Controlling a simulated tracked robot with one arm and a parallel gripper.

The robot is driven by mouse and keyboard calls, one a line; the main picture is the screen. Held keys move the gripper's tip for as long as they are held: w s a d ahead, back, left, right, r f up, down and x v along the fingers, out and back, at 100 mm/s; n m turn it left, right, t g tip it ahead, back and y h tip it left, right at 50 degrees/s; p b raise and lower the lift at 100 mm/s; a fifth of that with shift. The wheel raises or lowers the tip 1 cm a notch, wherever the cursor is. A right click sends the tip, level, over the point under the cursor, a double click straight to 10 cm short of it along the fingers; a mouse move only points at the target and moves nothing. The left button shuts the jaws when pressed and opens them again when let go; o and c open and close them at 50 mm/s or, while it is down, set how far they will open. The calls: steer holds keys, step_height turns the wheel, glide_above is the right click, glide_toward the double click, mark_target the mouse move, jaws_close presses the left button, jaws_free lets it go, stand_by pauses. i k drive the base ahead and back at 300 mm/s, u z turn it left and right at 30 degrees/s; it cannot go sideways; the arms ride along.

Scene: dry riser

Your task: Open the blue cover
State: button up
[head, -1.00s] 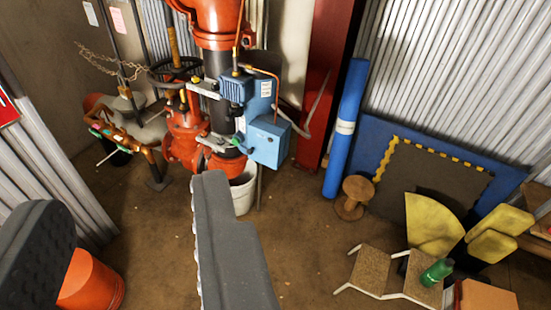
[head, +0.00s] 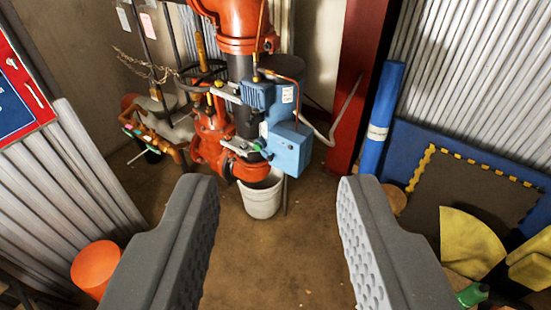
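A blue box (head: 290,148) sits on the right side of the orange riser pipework, below a blue motor-like unit (head: 258,95). I cannot tell which blue part is the cover, and no open lid shows. My gripper (head: 278,190) is open and empty, with its two dark grey fingers at the lower left and lower right. The fingers are in the foreground, well short of the pipework, and touch nothing visible.
A white bucket (head: 262,198) stands under the pipework. An orange bucket (head: 97,265) is at lower left. A blue roll (head: 381,118), a red column (head: 361,90) and yellow pieces (head: 470,242) stand at right. The floor (head: 270,260) between the fingers is clear.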

mark_target(287, 148)
steer(key=i, duration=0.9)
steer(key=u, duration=0.05)
